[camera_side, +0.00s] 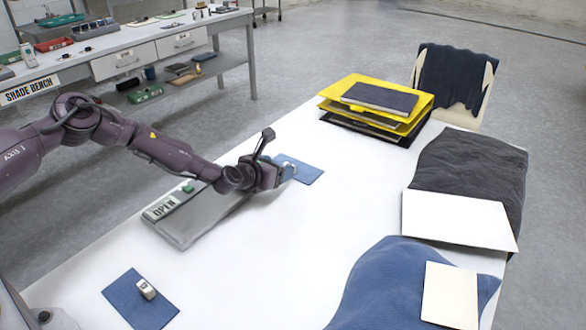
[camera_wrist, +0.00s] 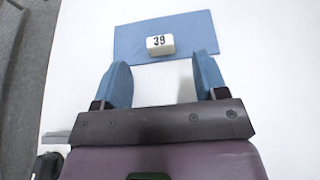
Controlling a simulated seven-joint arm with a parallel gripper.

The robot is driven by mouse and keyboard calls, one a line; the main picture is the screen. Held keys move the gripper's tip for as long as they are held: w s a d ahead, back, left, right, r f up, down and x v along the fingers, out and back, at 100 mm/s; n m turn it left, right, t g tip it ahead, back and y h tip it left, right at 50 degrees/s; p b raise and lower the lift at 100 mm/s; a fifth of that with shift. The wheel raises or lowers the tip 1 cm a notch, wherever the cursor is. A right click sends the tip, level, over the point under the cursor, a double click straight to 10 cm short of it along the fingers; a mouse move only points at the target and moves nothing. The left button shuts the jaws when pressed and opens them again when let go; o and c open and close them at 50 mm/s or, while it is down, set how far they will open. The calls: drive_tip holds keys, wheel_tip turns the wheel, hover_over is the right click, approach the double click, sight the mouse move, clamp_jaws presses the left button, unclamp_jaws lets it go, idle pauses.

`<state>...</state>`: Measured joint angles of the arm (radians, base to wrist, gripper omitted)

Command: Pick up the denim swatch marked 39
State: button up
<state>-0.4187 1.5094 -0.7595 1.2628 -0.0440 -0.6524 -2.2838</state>
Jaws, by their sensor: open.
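The denim swatch marked 39 (camera_wrist: 190,28) is a flat blue rectangle on the white table. A small white block reading 39 (camera_wrist: 160,45) sits on it near its lower edge in the wrist view. In the side view the swatch (camera_side: 309,175) is partly hidden behind my gripper (camera_side: 290,170). In the wrist view my gripper (camera_wrist: 164,82) is open, its two blue fingers apart and empty. The fingertips are just short of the swatch's near edge, with the block ahead between their lines. I cannot tell the gripper's height above the table.
A grey tray marked OPEN (camera_side: 195,222) lies under my arm. Another blue swatch with a small block (camera_side: 135,303) is at the front left. Yellow trays (camera_side: 422,103) stand at the back. Dark cloth (camera_side: 465,165) and blue cloth (camera_side: 385,285) with blank cards lie right. The table's middle is clear.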

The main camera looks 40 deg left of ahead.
drive_tip(key=shift+x, duration=2.55)
drive_tip(key=shift+f, duration=0.1)
drive_tip(key=c, duration=1)
